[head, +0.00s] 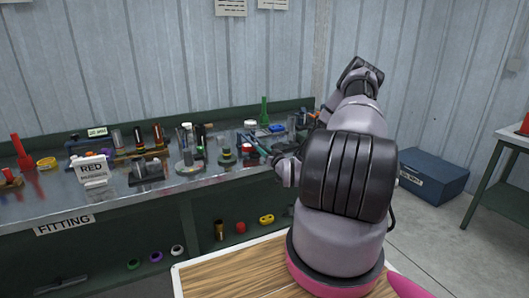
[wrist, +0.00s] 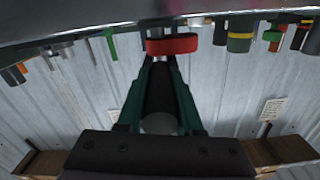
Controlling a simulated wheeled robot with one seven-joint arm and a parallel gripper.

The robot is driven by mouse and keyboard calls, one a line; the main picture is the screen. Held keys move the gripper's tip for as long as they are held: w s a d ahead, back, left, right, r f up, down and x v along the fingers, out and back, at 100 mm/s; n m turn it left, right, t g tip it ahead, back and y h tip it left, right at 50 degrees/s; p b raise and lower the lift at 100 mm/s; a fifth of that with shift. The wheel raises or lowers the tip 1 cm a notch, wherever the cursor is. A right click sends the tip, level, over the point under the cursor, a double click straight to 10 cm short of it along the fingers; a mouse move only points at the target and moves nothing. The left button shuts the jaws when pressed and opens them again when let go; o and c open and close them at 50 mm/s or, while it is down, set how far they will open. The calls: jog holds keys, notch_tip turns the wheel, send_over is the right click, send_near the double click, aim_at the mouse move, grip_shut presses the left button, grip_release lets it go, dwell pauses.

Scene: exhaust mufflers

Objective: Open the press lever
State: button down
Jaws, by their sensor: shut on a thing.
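In the wrist view, which shows the bench upside down, the green fingers of my gripper (wrist: 160,62) close around a dark cylindrical bar (wrist: 160,88) with a grey rounded end. The bar looks like the press lever, but I cannot be sure. A red ring-like part (wrist: 172,45) sits just beyond the fingertips, by the bench surface. In the head view, my gripper (head: 260,146) is small and reaches over the bench from the right, close to a red part (head: 247,148). The press body cannot be made out clearly, and the grip is too small there to judge.
Small coloured rings lie on the shelf below. A blue box (head: 432,174) stands on the floor at right.

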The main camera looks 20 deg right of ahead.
jog(key=r+g, duration=0.1)
jog(key=r, duration=0.2)
jog(key=w+r+g, duration=0.1)
jog(key=r+g, duration=0.1)
jog(key=r, duration=0.1)
jog(key=w+r+g, duration=0.1)
jog(key=r+g, duration=0.1)
jog(key=r, duration=0.2)
jog(key=shift+w, duration=0.25)
jog(key=w+r+g, duration=0.7)
jog(key=w+r, duration=0.1)
jog(key=w, duration=0.1)
jog(key=shift+a+r+g, duration=0.2)
jog(key=shift+r+g, duration=0.1)
jog(key=shift+r, duration=0.05)
jog(key=c, duration=0.6)
grip_release()
jog(key=v, duration=1)
jog(key=shift+s+a+r, duration=0.15)
jog(key=shift+s+r, duration=0.1)
jog(key=shift+r, duration=0.05)
